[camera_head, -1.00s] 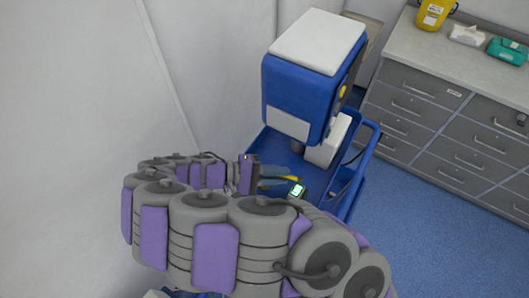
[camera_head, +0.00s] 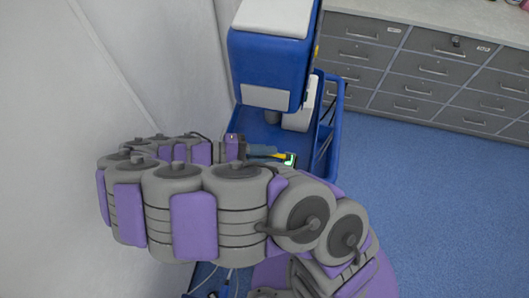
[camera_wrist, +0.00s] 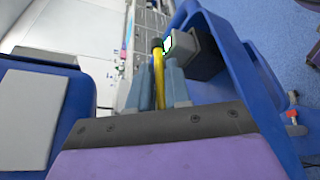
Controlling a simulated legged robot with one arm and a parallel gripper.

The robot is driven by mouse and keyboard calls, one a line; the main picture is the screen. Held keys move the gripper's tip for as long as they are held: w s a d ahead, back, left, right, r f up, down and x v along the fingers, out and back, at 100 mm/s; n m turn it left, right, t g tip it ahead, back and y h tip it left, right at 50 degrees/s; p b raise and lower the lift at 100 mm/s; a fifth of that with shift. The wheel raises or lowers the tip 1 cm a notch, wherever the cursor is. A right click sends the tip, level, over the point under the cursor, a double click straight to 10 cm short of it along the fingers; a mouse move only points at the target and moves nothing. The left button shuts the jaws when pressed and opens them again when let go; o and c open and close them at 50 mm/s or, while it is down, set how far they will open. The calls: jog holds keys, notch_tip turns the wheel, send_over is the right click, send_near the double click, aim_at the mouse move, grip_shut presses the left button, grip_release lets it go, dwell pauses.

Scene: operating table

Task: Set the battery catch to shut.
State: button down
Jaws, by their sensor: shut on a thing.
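My gripper (camera_wrist: 160,90) has its two grey-blue fingers closed on a slim yellow bar (camera_wrist: 159,78) with a dark end. In the head view my gripper (camera_head: 264,150) and the yellow bar (camera_head: 280,155) show just past my bent arm. Close to the bar's far end is a small grey device (camera_wrist: 199,52) with a lit green-white screen (camera_wrist: 168,43). Its screen also shows in the head view (camera_head: 290,159). I cannot tell whether bar and device touch. I cannot make out a battery catch for certain, nor its setting.
A blue cart (camera_head: 333,135) with raised sides holds a tall blue machine (camera_head: 268,65). A cart wall (camera_wrist: 232,60) runs close to the right of the device. Grey drawers (camera_head: 440,70) stand behind. The blue floor at the right is clear.

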jog(key=shift+a+f, duration=0.1)
jog(key=shift+f, duration=0.05)
jog(key=c, duration=1.4)
grip_release()
jog(key=shift+c, duration=0.2)
jog(key=shift+o, duration=1.4)
jog(key=shift+w+a, duration=0.2)
jog(key=shift+a, duration=0.05)
jog(key=shift+d, duration=0.35)
jog(key=shift+a, duration=0.1)
